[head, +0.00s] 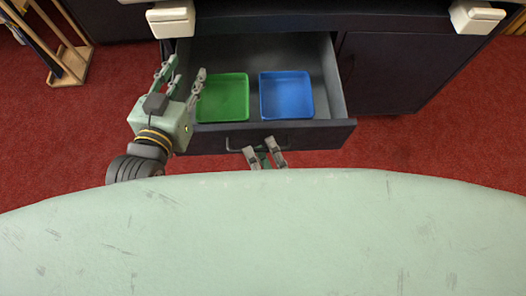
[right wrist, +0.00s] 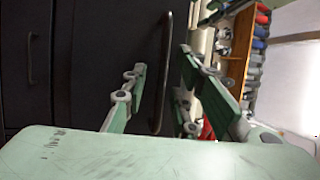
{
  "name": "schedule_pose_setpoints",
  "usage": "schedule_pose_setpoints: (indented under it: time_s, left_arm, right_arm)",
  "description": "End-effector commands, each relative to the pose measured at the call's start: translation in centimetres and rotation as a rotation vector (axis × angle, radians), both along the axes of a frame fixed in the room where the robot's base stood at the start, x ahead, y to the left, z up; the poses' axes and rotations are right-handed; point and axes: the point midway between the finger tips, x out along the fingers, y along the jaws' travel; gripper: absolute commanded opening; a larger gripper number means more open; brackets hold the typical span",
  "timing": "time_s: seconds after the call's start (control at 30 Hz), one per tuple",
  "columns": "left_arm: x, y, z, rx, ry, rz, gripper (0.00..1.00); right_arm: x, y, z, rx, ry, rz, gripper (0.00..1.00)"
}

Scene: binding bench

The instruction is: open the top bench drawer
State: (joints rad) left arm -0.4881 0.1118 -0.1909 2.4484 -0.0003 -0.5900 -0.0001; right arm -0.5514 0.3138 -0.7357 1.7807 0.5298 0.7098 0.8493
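The top bench drawer (head: 322,138) is pulled out, its inside visible from above in the head view. Its dark bar handle (head: 238,144) is on the front face. The handle also shows in the right wrist view (right wrist: 163,75). My right gripper (head: 260,148) is at the handle. In the right wrist view its fingers (right wrist: 163,60) are apart, one on each side of the bar, with gaps visible. My left gripper (head: 184,72) is open and empty, by the drawer's left side; I cannot tell whether it touches.
A green tray (head: 222,98) and a blue tray (head: 286,96) lie in the drawer. A dark cabinet door (head: 385,75) is to the right. A wooden rack (head: 72,65) stands on the red floor at left. The floor right of the drawer is clear.

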Motion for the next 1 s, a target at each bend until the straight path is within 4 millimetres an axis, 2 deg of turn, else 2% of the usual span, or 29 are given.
schedule_pose_setpoints:
  time_s: [0.23,0.37,0.8,1.0]
  left_arm:
    - [0.0,-0.1,0.0,-0.002,-0.001,-0.002,0.36]
    - [0.0,-0.1,0.0,-0.001,0.0,-0.002,0.36]
    - [0.0,0.0,0.0,0.0,0.0,-0.001,0.36]
    - [0.0,0.0,0.0,-0.001,0.0,-0.001,0.36]
  right_arm:
    - [0.0,-0.1,0.1,0.002,-0.001,-0.002,0.27]
    - [-0.8,-0.4,-0.1,0.002,0.001,-0.001,0.27]
    - [-8.7,-3.7,-1.7,0.0,0.004,0.001,0.27]
    - [-10.6,-4.5,-2.0,0.001,-0.001,0.0,0.27]
